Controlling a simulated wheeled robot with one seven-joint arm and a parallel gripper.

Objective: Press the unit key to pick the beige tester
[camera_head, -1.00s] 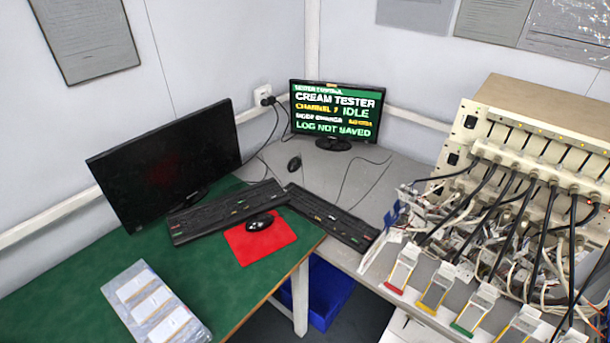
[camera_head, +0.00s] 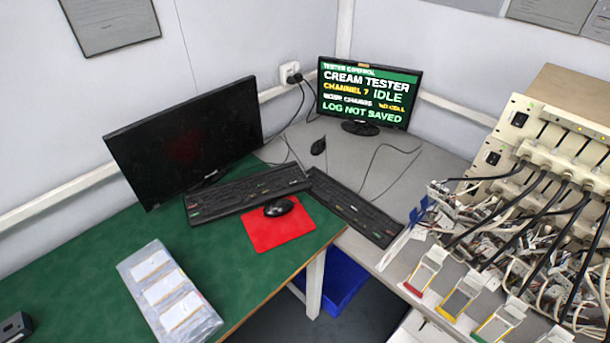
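The lit monitor (camera_head: 369,92) at the back reads "CREAM TESTER", "CHANNEL 7 IDLE" and "LOG NOT SAVED"; its smaller lines are hard to read. The beige tester (camera_head: 530,122) stands at the right with many black cables plugged into its front. Two black keyboards lie end to end: the left keyboard (camera_head: 246,193) has a few coloured keys, and the right keyboard (camera_head: 353,207) reaches across the grey bench. The key legends are too small to read, so I cannot tell which is the unit key. My gripper is not in view.
A dark monitor (camera_head: 187,141) stands on the green bench (camera_head: 80,270). A mouse (camera_head: 278,207) sits on a red pad (camera_head: 275,232). A clear tray (camera_head: 207,327) holds white pouches. A dark object (camera_head: 15,327) is cut off at lower left. Cell holders (camera_head: 429,268) line the grey bench's edge.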

